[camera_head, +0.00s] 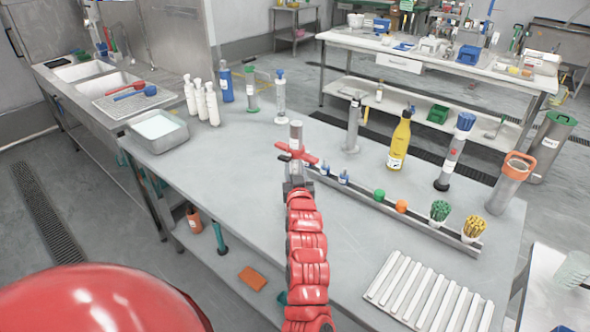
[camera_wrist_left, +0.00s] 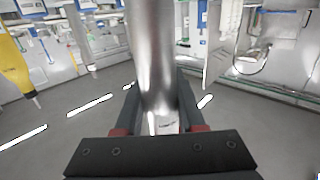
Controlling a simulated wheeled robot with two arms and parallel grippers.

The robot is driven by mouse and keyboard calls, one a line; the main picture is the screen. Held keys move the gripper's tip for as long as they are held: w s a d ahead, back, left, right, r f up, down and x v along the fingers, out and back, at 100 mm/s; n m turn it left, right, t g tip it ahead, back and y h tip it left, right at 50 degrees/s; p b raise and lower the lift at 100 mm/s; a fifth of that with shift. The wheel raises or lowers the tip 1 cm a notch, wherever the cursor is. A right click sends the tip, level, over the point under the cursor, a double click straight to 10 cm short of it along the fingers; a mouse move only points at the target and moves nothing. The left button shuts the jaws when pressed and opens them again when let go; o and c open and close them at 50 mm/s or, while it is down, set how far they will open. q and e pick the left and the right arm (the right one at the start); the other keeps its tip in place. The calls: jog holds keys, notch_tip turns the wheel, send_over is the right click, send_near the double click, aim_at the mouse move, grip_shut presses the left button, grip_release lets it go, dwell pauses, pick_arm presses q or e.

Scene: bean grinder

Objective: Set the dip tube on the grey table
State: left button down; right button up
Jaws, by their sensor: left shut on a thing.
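The dip tube, as I take it, is a shiny metal cylinder (camera_head: 296,132) with a pale label, over the middle of the grey table (camera_head: 235,165) in the head view. My left gripper (camera_head: 296,156) is shut around it; its red fingers cross the tube. In the left wrist view the tube (camera_wrist_left: 153,55) stands between the dark fingers of the left gripper (camera_wrist_left: 158,115). The tube's lower end is hidden by my gripper and arm, so I cannot tell whether it touches the table. My right gripper is not in view.
A long rail (camera_head: 400,207) with small coloured items lies right of my arm. A yellow bottle (camera_head: 399,142) and a hooked metal cylinder (camera_head: 353,125) stand behind it. White bottles (camera_head: 213,104) and a metal tray (camera_head: 157,130) are at back left. The table's left middle is bare.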

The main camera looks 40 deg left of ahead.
pick_arm(q)
jog(key=shift+f, duration=0.3)
jog(key=shift+f, duration=0.15)
jog(key=c, duration=0.5)
grip_release()
